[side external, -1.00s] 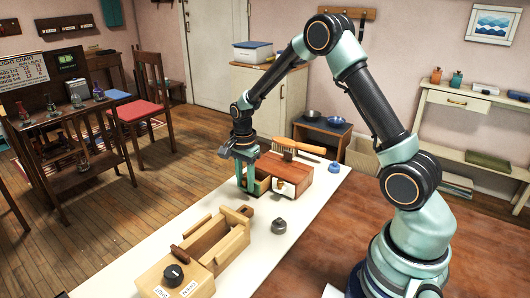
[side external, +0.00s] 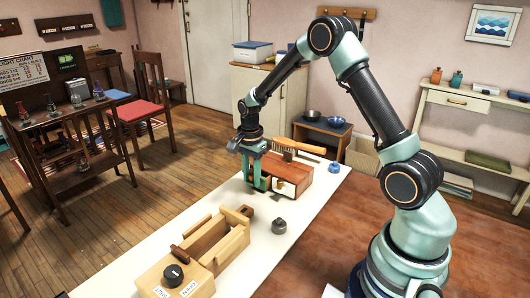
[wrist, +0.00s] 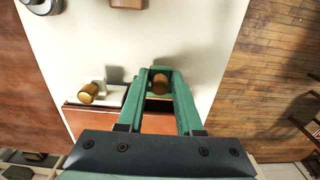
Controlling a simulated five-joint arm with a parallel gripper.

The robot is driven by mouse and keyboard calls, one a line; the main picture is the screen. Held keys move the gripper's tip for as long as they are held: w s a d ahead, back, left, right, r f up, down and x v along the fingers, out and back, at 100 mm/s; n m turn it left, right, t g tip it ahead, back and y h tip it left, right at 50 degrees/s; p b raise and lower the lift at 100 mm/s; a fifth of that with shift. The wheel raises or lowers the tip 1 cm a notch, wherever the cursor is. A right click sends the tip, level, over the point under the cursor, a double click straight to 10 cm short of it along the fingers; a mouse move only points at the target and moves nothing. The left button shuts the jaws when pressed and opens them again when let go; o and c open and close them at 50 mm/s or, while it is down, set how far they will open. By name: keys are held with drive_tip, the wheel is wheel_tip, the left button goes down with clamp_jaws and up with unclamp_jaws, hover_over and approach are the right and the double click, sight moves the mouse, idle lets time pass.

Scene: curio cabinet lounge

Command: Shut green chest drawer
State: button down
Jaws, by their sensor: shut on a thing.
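The reddish wooden chest (side external: 294,172) stands near the far end of the white counter. My gripper (side external: 256,187) is at the chest's left front, its teal fingers pointing down. In the wrist view my gripper (wrist: 160,73) is shut on a brown drawer knob (wrist: 160,84). The fingers hide most of that drawer's front, so its colour and any remaining gap are hard to tell. Beside it in the wrist view is a pale drawer front with a brass knob (wrist: 88,94). The chest top (wrist: 92,120) shows below that.
A brush (side external: 298,146) lies on the chest. A tan wooden box (side external: 215,243) and a grey round weight (side external: 279,226) stand nearer on the counter (side external: 310,205). A small blue item (side external: 334,167) is right of the chest.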

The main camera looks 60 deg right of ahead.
drive_tip(key=shift+d, duration=1.1)
drive_tip(key=shift+c, duration=2.4)
unclamp_jaws()
drive_tip(key=shift+r, duration=0.1)
wheel_tip(320, 180, up, 12)
drive_tip(key=s+a+r+n+t, duration=0.2)
drive_tip(key=s+a+r+n, duration=0.4)
drive_tip(key=a+r+n, duration=0.15)
drive_tip(key=s+a+n+t, duration=0.3)
drive_tip(key=s+a+n, duration=0.3)
drive_tip(key=s+n, duration=0.3)
drive_tip(key=shift+s+a+r+n+t, duration=0.3)
drive_tip(key=shift+r+n, duration=0.15)
drive_tip(key=shift+n, duration=0.3)
